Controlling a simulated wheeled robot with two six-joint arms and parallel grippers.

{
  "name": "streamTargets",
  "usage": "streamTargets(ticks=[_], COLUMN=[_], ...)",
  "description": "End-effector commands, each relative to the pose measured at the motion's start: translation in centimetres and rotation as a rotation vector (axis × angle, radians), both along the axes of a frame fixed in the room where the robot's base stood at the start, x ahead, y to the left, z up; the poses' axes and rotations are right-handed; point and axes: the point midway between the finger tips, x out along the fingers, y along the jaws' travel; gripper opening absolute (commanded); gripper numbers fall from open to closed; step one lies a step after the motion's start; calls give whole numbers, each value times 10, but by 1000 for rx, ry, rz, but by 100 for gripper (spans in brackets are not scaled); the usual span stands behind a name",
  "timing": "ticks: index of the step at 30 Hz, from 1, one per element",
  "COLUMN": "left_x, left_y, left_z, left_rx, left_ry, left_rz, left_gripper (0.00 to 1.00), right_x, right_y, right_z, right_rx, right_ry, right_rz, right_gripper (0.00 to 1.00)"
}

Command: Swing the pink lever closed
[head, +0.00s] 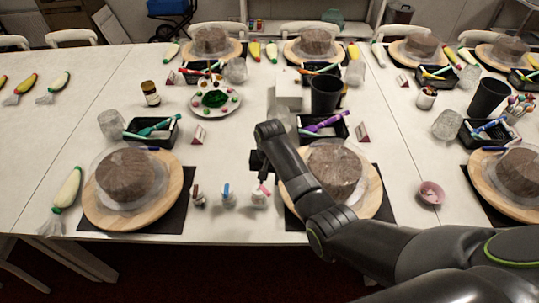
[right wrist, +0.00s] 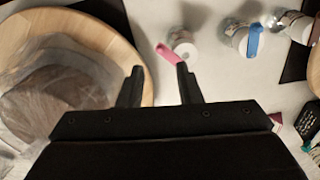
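The pink lever (head: 264,189) sits on top of a small white bottle (head: 259,199) near the front edge of the table, left of the middle cake. My right gripper (head: 262,172) is over the bottle. Its two fingers stand apart in the right wrist view (right wrist: 160,82), with nothing between them. The lever lies just beyond the fingertips, nearer the right finger; I cannot tell whether they touch. My left gripper is not in view.
A bottle with a blue lever (head: 228,195) and one with a dark top (head: 198,196) stand close to the left. A cake on a round wooden turntable (head: 370,192) is close on the right, partly behind my right arm. A black tray (head: 323,128) lies behind it.

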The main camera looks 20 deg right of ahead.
Motion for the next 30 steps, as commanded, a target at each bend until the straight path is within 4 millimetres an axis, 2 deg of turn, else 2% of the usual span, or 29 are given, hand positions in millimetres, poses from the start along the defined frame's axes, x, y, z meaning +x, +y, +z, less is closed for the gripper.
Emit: streamTargets(ticks=[11, 15, 21, 30], left_x=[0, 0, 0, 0], left_y=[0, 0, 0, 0], left_z=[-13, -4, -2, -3], left_rx=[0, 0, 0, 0], left_ry=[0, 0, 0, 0], left_rz=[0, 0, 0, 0], left_gripper=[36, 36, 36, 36], right_x=[1, 0, 0, 0], right_y=[-1, -1, -1, -1], right_z=[80, 103, 111, 111], right_rx=[1, 0, -1, 0], right_ry=[-7, -2, 0, -1], right_rz=[0, 0, 0, 2], right_gripper=[32, 32, 32, 32])
